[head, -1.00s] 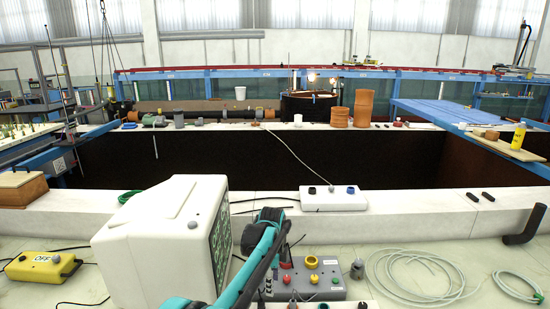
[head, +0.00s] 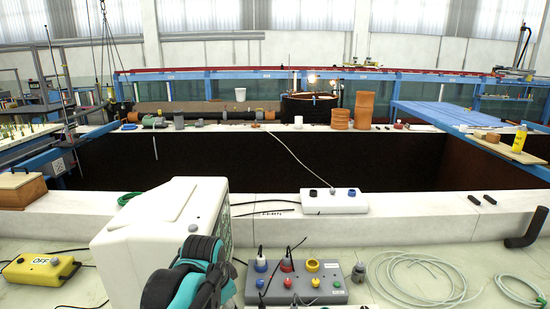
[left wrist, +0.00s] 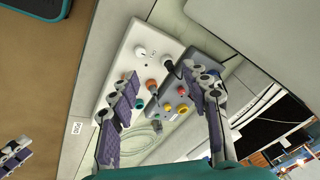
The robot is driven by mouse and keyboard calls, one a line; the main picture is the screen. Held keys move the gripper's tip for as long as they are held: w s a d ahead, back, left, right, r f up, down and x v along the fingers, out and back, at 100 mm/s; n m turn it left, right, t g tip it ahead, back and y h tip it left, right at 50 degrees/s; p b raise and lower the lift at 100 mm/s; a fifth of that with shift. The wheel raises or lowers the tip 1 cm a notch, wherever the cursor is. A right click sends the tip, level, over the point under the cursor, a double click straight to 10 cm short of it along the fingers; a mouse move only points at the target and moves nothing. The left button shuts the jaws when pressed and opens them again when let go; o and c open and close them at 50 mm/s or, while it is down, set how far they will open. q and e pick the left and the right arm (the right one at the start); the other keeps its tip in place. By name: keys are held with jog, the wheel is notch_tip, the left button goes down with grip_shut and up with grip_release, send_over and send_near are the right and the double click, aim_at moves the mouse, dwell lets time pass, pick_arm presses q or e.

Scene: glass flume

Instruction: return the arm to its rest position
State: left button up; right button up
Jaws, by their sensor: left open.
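My left arm (head: 205,270) is folded at the bottom of the head view, in front of the white monitor-like housing (head: 150,235); its gripper is not clearly visible there. In the left wrist view my left gripper (left wrist: 159,74) has its two purple-padded fingers spread apart, with nothing between them. Beyond the fingers are a grey control box (left wrist: 178,97) and a white box with knobs (left wrist: 138,45). At that view's lower left edge is a purple-padded finger part, seemingly of my right gripper (left wrist: 16,156); most of it is cut off.
The grey control box with coloured knobs (head: 328,290) stands beside my left arm. A white connector box (head: 350,202) sits on the flume's near ledge. A yellow box (head: 25,272) lies at left, coiled hoses (head: 425,282) at right. The dark pit (head: 300,160) lies beyond.

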pick_arm(q)
jog(key=s+a+f+n+t, duration=0.1)
jog(key=s+a+f+n, duration=0.1)
jog(key=s, duration=0.3)
jog(key=s+a+f+n+t, duration=0.1)
jog(key=s+f+n, duration=0.1)
jog(key=s+n, duration=0.2)
jog(key=s+a+f+n+t, duration=0.1)
jog(key=s+a+n, duration=0.1)
jog(key=s, duration=0.5)
jog(key=shift+a+f+n, duration=0.3)
jog(key=shift+f+n, duration=0.1)
jog(key=shift+n, duration=0.3)
